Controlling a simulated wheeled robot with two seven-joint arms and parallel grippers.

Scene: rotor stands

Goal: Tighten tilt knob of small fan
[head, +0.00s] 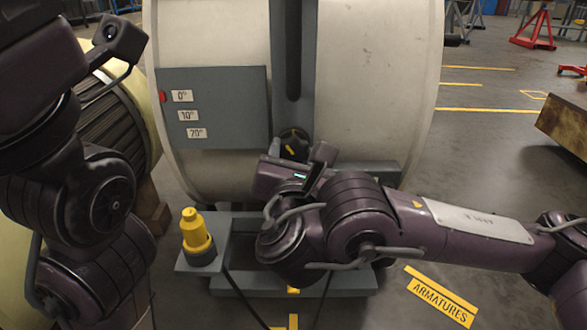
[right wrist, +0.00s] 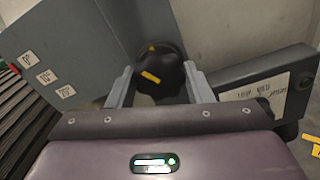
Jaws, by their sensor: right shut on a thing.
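The fan is a large pale drum (head: 375,80) with a dark slot down its middle, on a grey stand (head: 215,232). A grey plate (head: 225,90) on it carries angle labels and a red mark near 0°. The tilt knob (head: 293,143) is black with a yellow mark, low at the centre. In the right wrist view the knob (right wrist: 160,78) sits between the two grey fingers of my right gripper (right wrist: 160,88), which is shut on it. In the head view my right gripper (head: 298,160) is partly hidden by its own wrist. My left arm shows, but not its fingers.
A yellow capped fitting (head: 195,230) stands on the stand's left corner, with dark cables near it. A ribbed drum (head: 115,120) is at the left. A floor label reading ARMATURES (head: 440,297) lies front right. Open floor extends to the right.

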